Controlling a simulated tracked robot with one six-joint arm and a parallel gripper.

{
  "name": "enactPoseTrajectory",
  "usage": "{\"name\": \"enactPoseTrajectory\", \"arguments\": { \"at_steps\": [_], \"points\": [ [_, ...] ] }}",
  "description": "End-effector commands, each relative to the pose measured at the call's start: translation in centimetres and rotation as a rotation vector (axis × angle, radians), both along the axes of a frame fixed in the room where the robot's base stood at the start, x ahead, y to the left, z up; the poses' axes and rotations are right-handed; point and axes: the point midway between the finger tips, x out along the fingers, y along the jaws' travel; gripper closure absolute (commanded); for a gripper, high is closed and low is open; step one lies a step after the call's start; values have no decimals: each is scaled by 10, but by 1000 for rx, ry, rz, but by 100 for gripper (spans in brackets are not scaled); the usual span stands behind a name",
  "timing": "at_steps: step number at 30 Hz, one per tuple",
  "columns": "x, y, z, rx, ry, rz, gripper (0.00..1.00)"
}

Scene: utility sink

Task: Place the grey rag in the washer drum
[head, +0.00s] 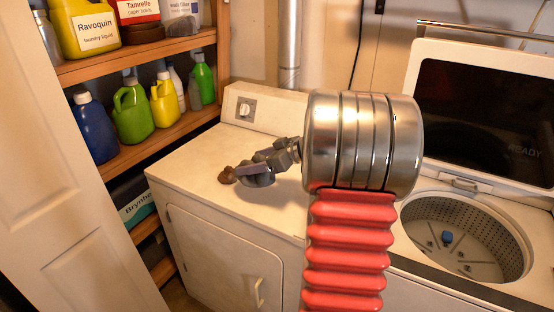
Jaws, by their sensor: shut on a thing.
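My gripper (252,168) is low over the white top of the left machine, reaching left from behind my arm. It is shut on a grey, rounded, cloth-like piece, which I take to be the grey rag (259,181). The rag shows just below the fingers, partly covered by them. I cannot tell whether it touches the machine top. The washer drum (465,236) is at the right, with its lid up. A small blue thing (447,237) lies inside it.
A brown lump (227,175) lies by my fingertips on the dryer top (190,176). Shelves (140,151) with several bottles stand at the left. The raised washer lid (485,110) stands behind the drum. My arm hides the area between the machines.

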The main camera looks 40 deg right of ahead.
Motion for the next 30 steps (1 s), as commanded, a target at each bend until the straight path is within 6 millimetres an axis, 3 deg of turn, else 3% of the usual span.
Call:
{"name": "enactPoseTrajectory", "arguments": {
  "at_steps": [1, 10, 15, 21, 24, 30],
  "points": [
    [11, 19, -2, 1, 0, 10, 52],
    [48, 114, -25, 1, 1, 11, 52],
    [55, 170, -45, 2, 3, 8, 52],
    [49, 230, -73, 2, 5, 4, 52],
    [43, 251, -84, 1, 3, 4, 52],
    [35, 270, -95, -1, 1, 3, 52]
  ]
}}
